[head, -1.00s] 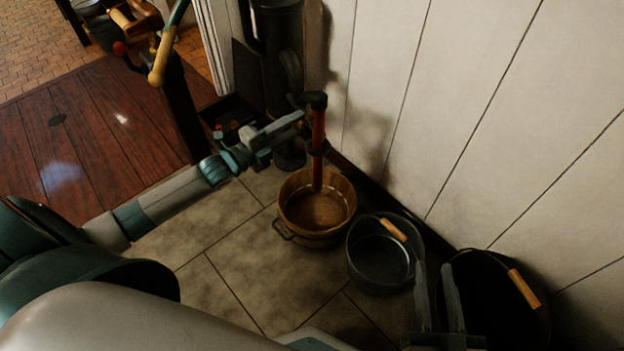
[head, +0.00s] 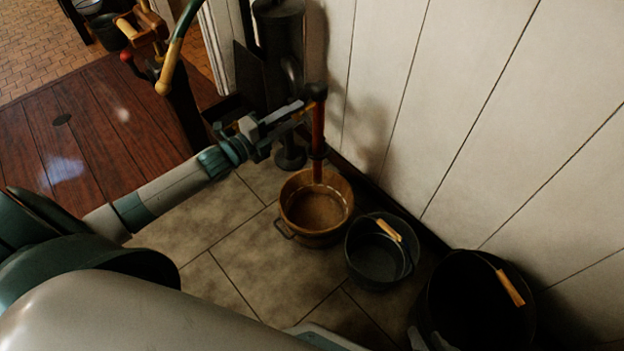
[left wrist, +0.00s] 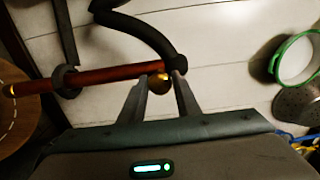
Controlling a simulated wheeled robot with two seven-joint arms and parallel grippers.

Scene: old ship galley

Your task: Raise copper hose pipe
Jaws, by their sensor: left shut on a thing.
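The copper hose pipe (head: 318,130) stands roughly upright at the wall, a reddish tube with a black fitting at its top and a dark collar lower down. Its lower end shows over the wooden bucket (head: 291,224); I cannot tell how far it reaches inside. My left gripper (head: 305,108) is shut on the pipe near its top. In the left wrist view the pipe (left wrist: 110,76) runs left from the fingers (left wrist: 166,72), with a brass knob and black hose beside them. My right gripper (head: 430,341) shows only its fingertips, apart, at the bottom edge.
A black metal cylinder (head: 280,45) stands behind the pipe. A small dark bucket (head: 372,275) and a larger black bucket (head: 440,290) stand along the white panelled wall (head: 480,120). Tiled floor (head: 250,265) is clear left of the buckets.

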